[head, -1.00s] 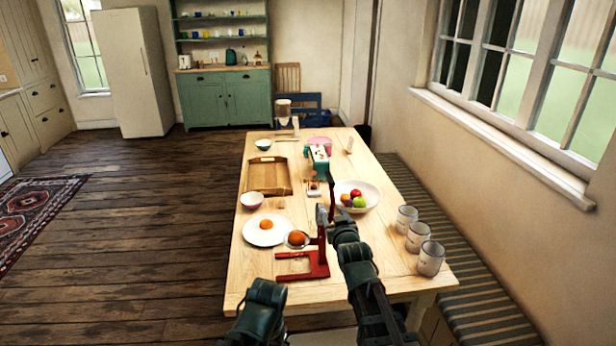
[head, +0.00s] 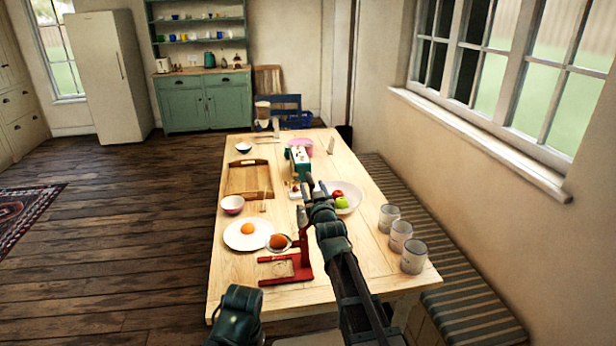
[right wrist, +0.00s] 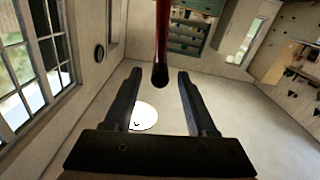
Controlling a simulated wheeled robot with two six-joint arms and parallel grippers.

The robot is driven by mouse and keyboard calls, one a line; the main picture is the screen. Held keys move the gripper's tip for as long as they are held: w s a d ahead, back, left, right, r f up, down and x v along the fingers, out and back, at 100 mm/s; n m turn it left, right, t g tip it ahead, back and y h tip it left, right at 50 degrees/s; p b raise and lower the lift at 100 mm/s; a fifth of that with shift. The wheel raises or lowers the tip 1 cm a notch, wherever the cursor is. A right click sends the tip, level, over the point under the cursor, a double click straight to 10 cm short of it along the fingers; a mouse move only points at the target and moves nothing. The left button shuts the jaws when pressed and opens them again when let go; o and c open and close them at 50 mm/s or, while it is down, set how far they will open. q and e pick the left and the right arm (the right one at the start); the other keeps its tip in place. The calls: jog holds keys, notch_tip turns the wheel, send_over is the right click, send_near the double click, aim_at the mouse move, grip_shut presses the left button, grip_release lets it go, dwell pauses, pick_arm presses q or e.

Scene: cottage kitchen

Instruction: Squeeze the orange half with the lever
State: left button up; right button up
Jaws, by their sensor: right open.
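The red press (head: 305,262) stands near the front of the table, with an open base frame. An orange half (head: 279,241) sits in its round cup. In the right wrist view the red lever (right wrist: 162,45) with a dark rounded end (right wrist: 160,78) shows between my fingers. My right gripper (head: 315,186) is above the table beyond the press; in the wrist view its fingers (right wrist: 158,76) are open, one on each side of the lever end, with gaps visible. In the head view my right arm hides part of the lever. My left gripper is out of view.
Left of the press is a white plate (head: 240,242) with another orange piece (head: 248,229). Several glass tumblers (head: 400,236) line the right edge. A fruit bowl (head: 353,198) is partly behind my right arm. A wooden tray (head: 235,192) and small bowl (head: 232,204) stand further left.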

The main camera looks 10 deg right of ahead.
aim_at(308, 176)
jog(key=w, duration=0.8)
grip_shut()
dwell(1.1)
